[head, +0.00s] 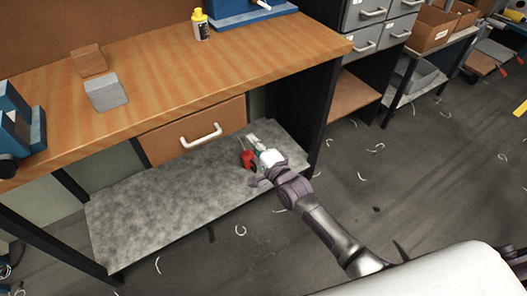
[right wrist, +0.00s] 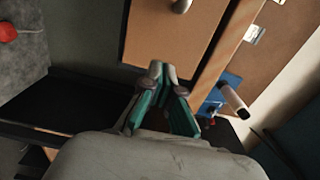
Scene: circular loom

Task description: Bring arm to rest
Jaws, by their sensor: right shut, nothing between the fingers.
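My right arm (head: 325,225) reaches from the lower right toward the workbench. Its gripper (head: 254,143) shows over the right end of the grey lower shelf (head: 150,215), to the right of the drawer (head: 165,143). In the right wrist view the gripper's green-sided fingers (right wrist: 160,78) are together with nothing held between them. A red object (head: 247,160) shows beside the gripper on the shelf; a red object also shows at the left edge of the right wrist view (right wrist: 8,32). My left gripper is not in view.
The wooden benchtop (head: 240,75) holds a yellow-capped bottle (head: 200,25), a grey block (head: 105,93), a brown block (head: 89,61) and blue equipment (head: 15,120). A dark bench side panel (head: 305,105) stands close to the right gripper. White scraps litter the otherwise open floor (head: 410,180).

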